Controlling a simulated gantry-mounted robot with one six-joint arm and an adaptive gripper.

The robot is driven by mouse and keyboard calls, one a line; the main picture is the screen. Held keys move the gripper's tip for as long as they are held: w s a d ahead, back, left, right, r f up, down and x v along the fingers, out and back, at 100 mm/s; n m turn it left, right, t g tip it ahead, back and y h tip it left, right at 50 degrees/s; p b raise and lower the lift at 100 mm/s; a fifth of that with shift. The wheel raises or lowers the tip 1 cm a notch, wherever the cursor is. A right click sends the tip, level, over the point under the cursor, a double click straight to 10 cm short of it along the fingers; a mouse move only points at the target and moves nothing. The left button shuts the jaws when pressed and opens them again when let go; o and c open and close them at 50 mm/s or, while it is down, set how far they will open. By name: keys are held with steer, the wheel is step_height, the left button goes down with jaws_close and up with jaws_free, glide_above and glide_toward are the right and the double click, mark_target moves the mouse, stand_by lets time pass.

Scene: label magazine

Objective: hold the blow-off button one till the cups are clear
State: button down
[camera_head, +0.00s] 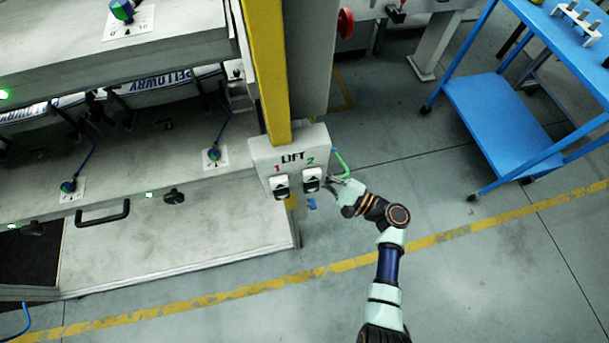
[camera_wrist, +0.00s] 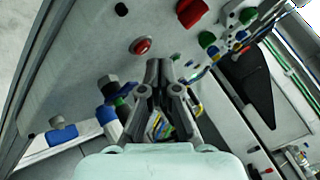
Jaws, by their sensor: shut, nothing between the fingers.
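A pale control box (camera_head: 290,152) marked LIFT hangs on the yellow-edged post in the head view. It bears a switch under a red 1 (camera_head: 280,186) and another under a green 2 (camera_head: 311,179). No blow-off label is readable. My gripper (camera_head: 332,184) is at the box's right side, close to switch 2; contact cannot be told. In the wrist view my gripper (camera_wrist: 165,66) is shut and empty, its tips below and right of a round red button (camera_wrist: 140,46) on a grey face. I cannot identify the cups in either view.
The grey machine (camera_head: 180,225) fills the left, with blue-green knobs and a black handle (camera_head: 102,214). A blue cart (camera_head: 495,115) stands at the upper right. Coloured fittings and hoses (camera_wrist: 215,45) crowd the wrist view's upper right. Open floor (camera_head: 480,270) lies at lower right.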

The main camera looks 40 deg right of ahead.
steer(key=shift+s+d+b, duration=0.25)
steer(key=shift+s+d, duration=0.1)
steer(key=shift+d, duration=0.4)
steer(key=shift+s+d+b, duration=0.3)
steer(key=shift+d, duration=0.5)
steer(key=shift+s+d+b, duration=0.25)
steer(key=shift+s+d, duration=0.1)
steer(key=shift+d, duration=0.4)
